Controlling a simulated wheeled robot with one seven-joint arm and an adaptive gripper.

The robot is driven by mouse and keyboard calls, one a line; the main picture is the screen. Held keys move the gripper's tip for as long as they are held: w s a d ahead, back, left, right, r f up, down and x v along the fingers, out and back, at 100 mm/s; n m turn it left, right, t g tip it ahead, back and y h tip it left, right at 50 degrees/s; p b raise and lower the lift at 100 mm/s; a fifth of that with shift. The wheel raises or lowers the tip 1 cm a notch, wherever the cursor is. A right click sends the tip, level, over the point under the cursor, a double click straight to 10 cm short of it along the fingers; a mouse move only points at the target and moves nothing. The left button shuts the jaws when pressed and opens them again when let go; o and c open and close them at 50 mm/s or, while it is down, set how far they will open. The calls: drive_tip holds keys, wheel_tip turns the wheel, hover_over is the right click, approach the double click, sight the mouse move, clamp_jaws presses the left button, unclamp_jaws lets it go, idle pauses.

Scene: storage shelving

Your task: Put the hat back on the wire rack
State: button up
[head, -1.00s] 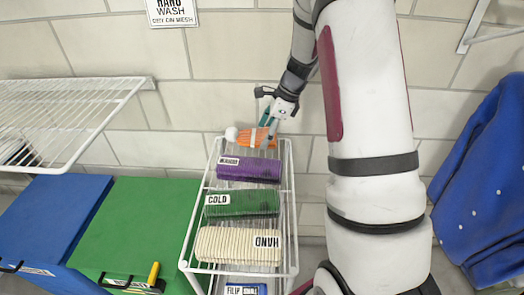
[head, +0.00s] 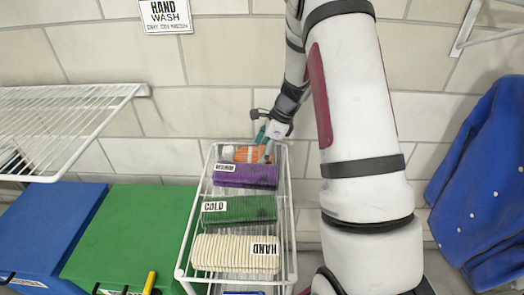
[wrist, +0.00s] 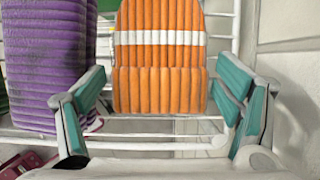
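The orange ribbed hat (head: 247,154) with a white stripe lies at the far end of the wire rack (head: 181,251), behind the purple hat. Its pale pompom end points left in the head view. In the wrist view the orange hat (wrist: 160,88) fills the upper middle, just beyond my fingertips. My gripper (head: 266,146) is at the right end of the hat in the head view. In the wrist view my gripper (wrist: 160,85) has its teal finger pads wide apart, with thin gaps beside the hat. Whether a pad touches it is hard to tell.
A purple hat (head: 247,176), a green hat (head: 240,210) and a cream hat (head: 236,250) lie on the same rack. Blue (head: 47,220) and green bins (head: 130,235) stand left, below a wire shelf (head: 60,115). A blue garment (head: 485,190) hangs right.

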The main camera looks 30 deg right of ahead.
drive_tip(key=shift+r, duration=0.1)
drive_tip(key=p+v, duration=0.1)
drive_tip(key=v, duration=1.1)
drive_tip(key=s+a+r+n, duration=0.5)
drive_tip(key=a+r+n, duration=0.1)
drive_tip(key=a+r, duration=0.2)
drive_tip(key=s+a+r+n, duration=0.5)
drive_tip(key=s+a+n, duration=0.1)
drive_tip(key=s+a, duration=0.15)
drive_tip(key=s+a+n+h, duration=0.2)
drive_tip(key=s+n, duration=0.4)
drive_tip(key=s, duration=0.3)
drive_tip(key=s+a+n+h, duration=0.1)
drive_tip(key=s+a+n, duration=0.1)
drive_tip(key=s+n, duration=0.4)
drive_tip(key=s, duration=0.3)
drive_tip(key=shift+a+n+h, duration=0.25)
drive_tip(key=shift+n+h, duration=0.15)
drive_tip(key=shift+s, duration=0.1)
